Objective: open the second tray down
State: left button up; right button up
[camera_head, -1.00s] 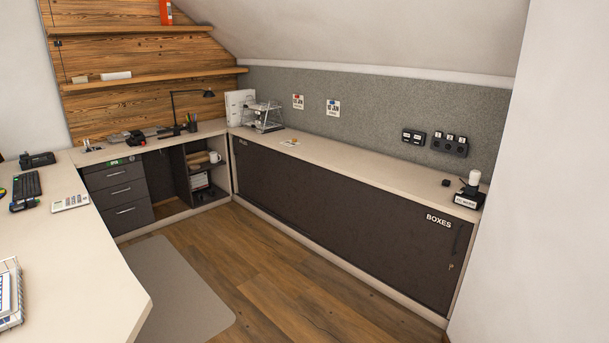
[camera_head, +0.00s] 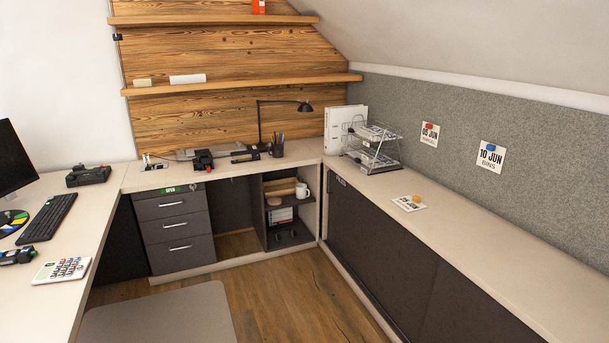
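A wire letter-tray rack (camera_head: 376,160) with stacked tiers stands on the corner counter, papers showing in it. Its tiers overlap and are too small to tell how far any is pulled out. A dark grey drawer unit (camera_head: 181,240) stands under the back counter at the left. Its top drawer (camera_head: 172,206), second drawer (camera_head: 176,227) and bottom drawer (camera_head: 181,253) look shut, each with a silver bar handle. A green label, seemingly reading "OPEN" (camera_head: 171,190), sits above the top drawer. Neither of my grippers is in view.
A desk (camera_head: 95,225) with keyboard and calculator (camera_head: 62,269) runs along the left. A long counter (camera_head: 465,248) over dark sliding doors lines the right. An open shelf (camera_head: 290,228) holds a mug. Wooden floor (camera_head: 290,296) and a grey mat (camera_head: 160,315) lie between.

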aim_at(364, 156)
jog(key=i+j+u, duration=0.15)
jog(key=i+u, duration=0.2)
jog(key=i, duration=1.9)
